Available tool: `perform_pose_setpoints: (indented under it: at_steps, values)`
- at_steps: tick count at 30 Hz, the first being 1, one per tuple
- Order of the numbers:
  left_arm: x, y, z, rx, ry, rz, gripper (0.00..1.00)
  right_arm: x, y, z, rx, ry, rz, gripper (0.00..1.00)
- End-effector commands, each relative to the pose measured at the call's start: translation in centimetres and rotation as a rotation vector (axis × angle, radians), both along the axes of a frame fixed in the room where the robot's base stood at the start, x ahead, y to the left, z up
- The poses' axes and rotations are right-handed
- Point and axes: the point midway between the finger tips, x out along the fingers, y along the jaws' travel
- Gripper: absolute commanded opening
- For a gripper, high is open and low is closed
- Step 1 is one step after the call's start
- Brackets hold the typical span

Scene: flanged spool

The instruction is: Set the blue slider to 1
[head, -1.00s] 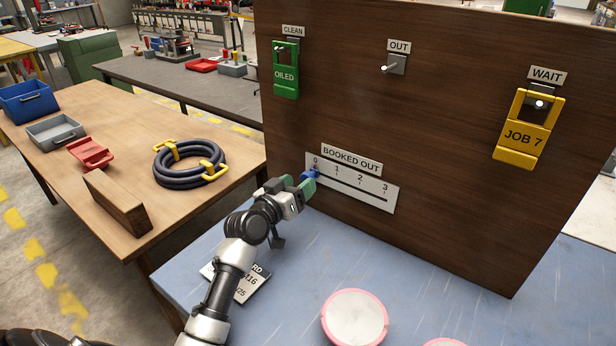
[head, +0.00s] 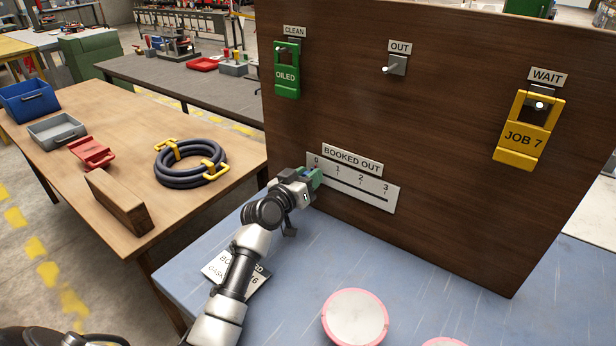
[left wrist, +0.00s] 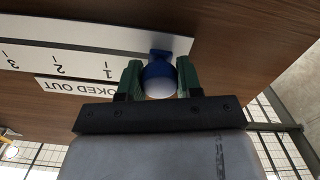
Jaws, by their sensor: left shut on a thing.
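The blue slider (left wrist: 160,76) sits on the white BOOKED OUT scale plate (head: 360,192), which is marked 0 to 3 on the brown board. My left gripper (head: 314,178) is at the plate's left end, by the 0. In the left wrist view the green fingers of my left gripper (left wrist: 158,68) are on both sides of the slider's round knob, shut on it. The 1 mark is to the left of the fingers there, and the 0 is hidden. In the head view the fingers mostly hide the slider. My right gripper is not in view.
On the board (head: 450,130) hang a green OILED tag (head: 287,75) and a yellow JOB 7 tag (head: 522,138); the OUT peg (head: 394,66) is bare. A pink-rimmed disc (head: 355,317) and a printed card (head: 258,285) lie on the blue bench below. The slot right of the gripper is clear.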

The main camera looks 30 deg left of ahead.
Motion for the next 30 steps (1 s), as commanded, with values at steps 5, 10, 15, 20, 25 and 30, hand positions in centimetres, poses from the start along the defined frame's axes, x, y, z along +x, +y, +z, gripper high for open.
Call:
perform_pose_setpoints:
  at_steps: [5, 10, 15, 20, 25, 30]
  values:
    - [0.0, -0.2, 0.0, 0.0, 0.002, -0.001, 0.0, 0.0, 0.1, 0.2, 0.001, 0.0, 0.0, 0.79]
    - [-0.5, -3.1, 0.3, -0.001, 0.005, -0.002, 0.0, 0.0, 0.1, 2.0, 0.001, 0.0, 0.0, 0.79]
    - [-0.8, -5.7, 0.1, -0.001, 0.005, -0.002, 0.0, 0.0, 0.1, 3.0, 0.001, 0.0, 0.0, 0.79]
    - [-0.9, -6.0, -0.1, -0.001, 0.001, 0.0, 0.0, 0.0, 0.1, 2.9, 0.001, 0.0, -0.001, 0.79]
    - [-0.9, -5.9, -0.1, -0.001, 0.001, 0.0, 0.0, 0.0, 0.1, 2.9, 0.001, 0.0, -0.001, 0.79]
    - [-0.8, -5.9, -0.1, 0.0, 0.001, 0.001, 0.6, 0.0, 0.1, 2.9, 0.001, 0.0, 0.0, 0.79]
